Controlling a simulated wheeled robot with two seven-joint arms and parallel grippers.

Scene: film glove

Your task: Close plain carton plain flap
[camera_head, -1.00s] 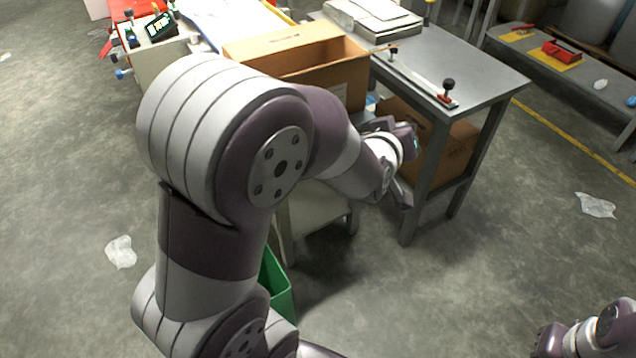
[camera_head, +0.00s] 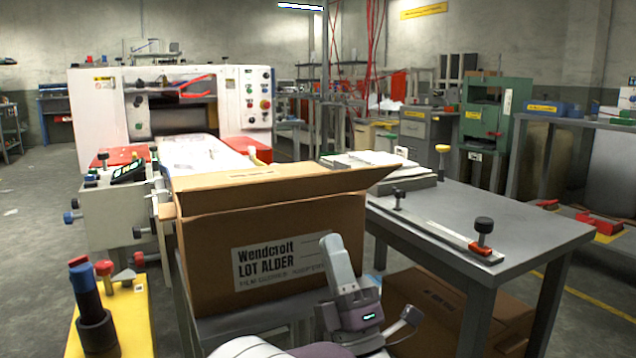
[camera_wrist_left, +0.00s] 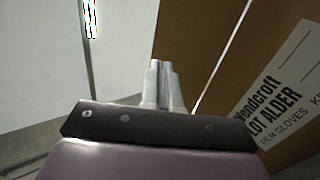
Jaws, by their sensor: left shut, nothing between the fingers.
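The brown carton (camera_head: 215,262) stands in the middle of the head view, with a white "Wendcroft LOT ALDER" label on its near side. Its wide near flap (camera_head: 285,190) is raised along the top edge and flares outward, so the carton is not closed; the inside is hidden. My left gripper (camera_head: 335,243) is shut and empty, fingers up, in front of the right part of the label and below the flap. In the left wrist view its fingertips (camera_wrist_left: 163,65) show beside the carton wall (camera_wrist_left: 225,100); contact cannot be told. My right gripper is out of view.
A grey metal table (camera_head: 520,228) stands right of the carton, carrying a guide bar with black knobs (camera_head: 484,226). Another carton (camera_head: 425,305) lies beneath it. A white machine (camera_head: 232,115) is behind. A yellow stand with tools (camera_head: 133,320) is at the lower left.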

